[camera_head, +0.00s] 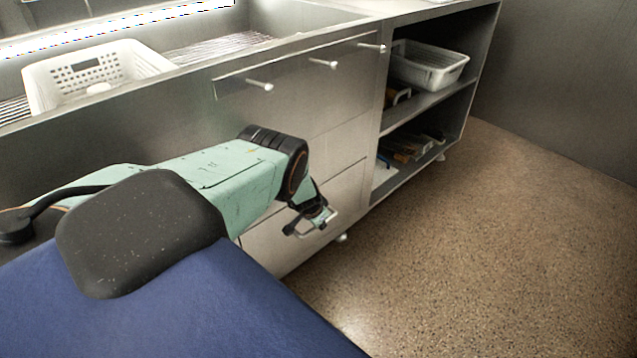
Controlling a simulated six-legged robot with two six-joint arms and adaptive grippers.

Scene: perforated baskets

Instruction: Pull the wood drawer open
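A grey, metal-looking drawer front (300,95) runs along the top of the counter's front face, with several small pale knobs, one of them at its middle (322,63). It looks closed. Plain grey lower panels (335,150) sit below it; none of the fronts looks like wood. My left gripper (311,224) hangs at the end of the pale green arm, in front of the lower panels and well below the knobs. My arm hides part of the lower fronts. My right gripper is not in view.
A white perforated basket (100,68) stands in the sink at upper left. Open shelves (425,100) at the right hold a white bin (428,66) and several small items. The speckled brown floor (480,240) at the right is clear.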

